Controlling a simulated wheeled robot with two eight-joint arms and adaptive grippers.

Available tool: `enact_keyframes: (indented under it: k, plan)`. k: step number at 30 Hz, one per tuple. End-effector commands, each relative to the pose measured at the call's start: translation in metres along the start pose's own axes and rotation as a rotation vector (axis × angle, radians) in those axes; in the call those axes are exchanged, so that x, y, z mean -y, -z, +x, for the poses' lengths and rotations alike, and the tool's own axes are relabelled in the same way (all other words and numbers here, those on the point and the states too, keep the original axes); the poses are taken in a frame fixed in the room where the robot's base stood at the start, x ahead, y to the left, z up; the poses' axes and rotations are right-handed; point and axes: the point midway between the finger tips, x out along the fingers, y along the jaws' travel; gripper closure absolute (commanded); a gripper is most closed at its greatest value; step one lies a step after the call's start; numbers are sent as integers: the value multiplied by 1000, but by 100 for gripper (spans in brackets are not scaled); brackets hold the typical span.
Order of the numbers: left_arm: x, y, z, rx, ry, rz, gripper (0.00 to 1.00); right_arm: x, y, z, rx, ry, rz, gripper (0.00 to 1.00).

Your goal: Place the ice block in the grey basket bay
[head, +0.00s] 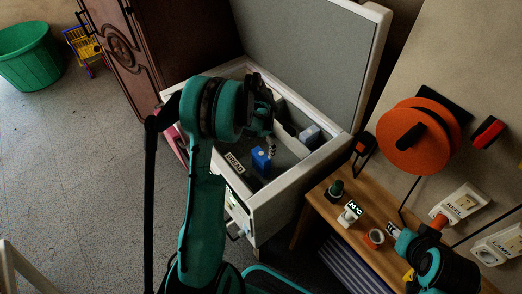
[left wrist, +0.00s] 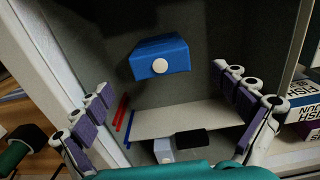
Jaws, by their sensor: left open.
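A pale blue-white block (head: 310,134), which looks like the ice block, lies in the far right part of the open chest freezer. It also shows low in the left wrist view (left wrist: 164,151), beyond a light divider (left wrist: 185,119) and beside a black piece (left wrist: 193,141). My left gripper (head: 268,140) is over the freezer's interior. In the left wrist view its fingers (left wrist: 160,80) are spread with nothing between them. I cannot tell which bay is the grey basket bay. My right gripper (head: 396,231) is at the lower right, mostly hidden by its arm.
A blue carton (head: 261,161) with a white cap stands by the BREAD label (head: 235,163). The freezer lid (head: 310,50) is raised. A wooden bench (head: 335,215) with small devices adjoins the freezer.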

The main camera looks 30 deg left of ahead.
Motion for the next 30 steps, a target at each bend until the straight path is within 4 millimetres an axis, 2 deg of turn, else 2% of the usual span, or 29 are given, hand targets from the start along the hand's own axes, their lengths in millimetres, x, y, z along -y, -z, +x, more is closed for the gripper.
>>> enact_keyframes:
  k: [5, 8, 12, 18, 24, 30]
  plan:
    - [-8, 0, -25, -16, 12, -12, 2, 0, 1, -2, 0, 0, 0, 60]
    - [-23, -2, -56, -54, 38, -38, 2, 0, 1, -2, 0, 0, 0, 60]
    - [-58, -12, -112, -139, 84, -97, 2, 0, 1, -2, 0, 0, 0, 60]
    - [-113, -41, -171, -280, 130, -188, 2, 0, 1, -2, 0, 0, 0, 60]
    - [-164, -80, -202, -431, 145, -276, 2, 0, 1, -2, 0, 0, 0, 60]
    - [-199, -111, -205, -555, 134, -346, 2, 0, 1, -2, 0, 0, 0, 60]
